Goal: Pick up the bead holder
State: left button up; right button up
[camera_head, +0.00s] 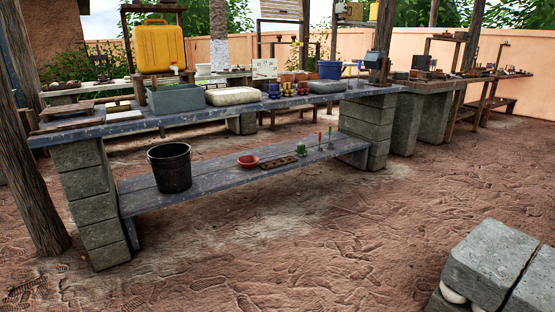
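A long, flat brown piece with what look like small hollows (279,162) lies on the low plank shelf (215,185) under the main bench. It may be the bead holder, but it is too small to tell for sure. A red bowl (248,161) sits to its left and a small green item (301,150) to its right. Neither of my grippers shows in the head view.
A black bucket (170,168) stands on the low shelf's left part. Thin upright tools (330,138) are at its right. Concrete blocks (490,262) sit front right. Dirt floor in front is clear.

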aim_at(303, 89)
jog(key=i+j+u, duration=0.15)
jog(key=i, duration=1.4)
jog(key=i+l, duration=0.15)
jog(key=i, duration=0.65)
jog(key=i+l, duration=0.1)
jog(key=i, duration=0.7)
jog(key=i+l, duration=0.15)
jog(key=i, duration=0.65)
